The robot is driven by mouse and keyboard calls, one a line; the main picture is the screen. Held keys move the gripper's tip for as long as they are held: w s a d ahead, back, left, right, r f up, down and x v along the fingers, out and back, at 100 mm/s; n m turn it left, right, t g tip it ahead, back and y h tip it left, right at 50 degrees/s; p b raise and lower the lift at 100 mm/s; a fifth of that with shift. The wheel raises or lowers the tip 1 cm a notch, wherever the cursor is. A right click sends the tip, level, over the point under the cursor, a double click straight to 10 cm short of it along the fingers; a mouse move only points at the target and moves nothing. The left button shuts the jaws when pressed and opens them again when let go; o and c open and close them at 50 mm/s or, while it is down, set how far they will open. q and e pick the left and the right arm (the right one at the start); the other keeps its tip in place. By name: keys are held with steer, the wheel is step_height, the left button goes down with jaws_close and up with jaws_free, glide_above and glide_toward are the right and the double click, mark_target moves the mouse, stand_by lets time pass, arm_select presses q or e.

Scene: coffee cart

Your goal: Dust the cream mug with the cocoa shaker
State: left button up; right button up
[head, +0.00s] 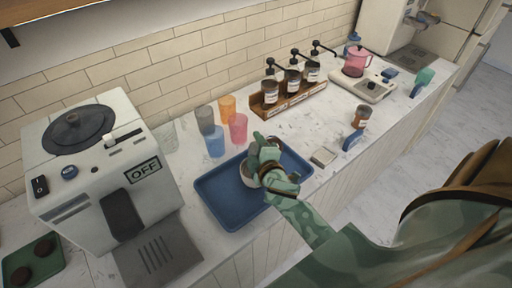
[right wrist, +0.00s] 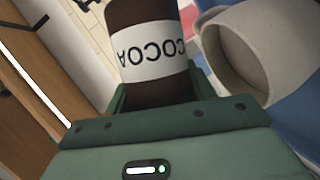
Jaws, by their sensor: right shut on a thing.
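The cocoa shaker (right wrist: 148,55), dark brown with a white COCOA label, is held between the fingers of my right gripper (right wrist: 155,95). Its lettering appears upside down in the right wrist view. In the head view my right gripper (head: 265,160) is over the blue tray (head: 217,205) and largely hides the shaker. The cream mug (right wrist: 285,40) is close beside the shaker in the right wrist view, with its open mouth visible. In the head view the mug (head: 247,176) is on the tray, partly covered by my gripper. My left gripper is not in view.
Coloured cups, including a blue one (head: 214,141) and a pink one (head: 238,128), stand behind the tray. A grey machine marked OFF (head: 100,165) stands left. A small labelled jar (head: 361,117) and a pale square block (head: 323,156) are right of the tray. A pump-bottle rack (head: 290,102) stands behind.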

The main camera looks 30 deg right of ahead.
steer(key=shift+r, duration=0.1)
steer(key=shift+a+r+m+y+p, duration=0.1)
steer(key=shift+r+m+y+p, duration=0.5)
steer(key=shift+p, duration=1.25)
steer(key=shift+f+m+p, duration=0.15)
steer(key=shift+m+p, duration=0.15)
steer(key=shift+p, duration=0.05)
steer(key=shift+a+r+m+g+y+p, duration=0.1)
steer(key=shift+r+m+g+y+p, duration=0.4)
steer(key=shift+p, duration=1.2)
steer(key=shift+f, duration=0.1)
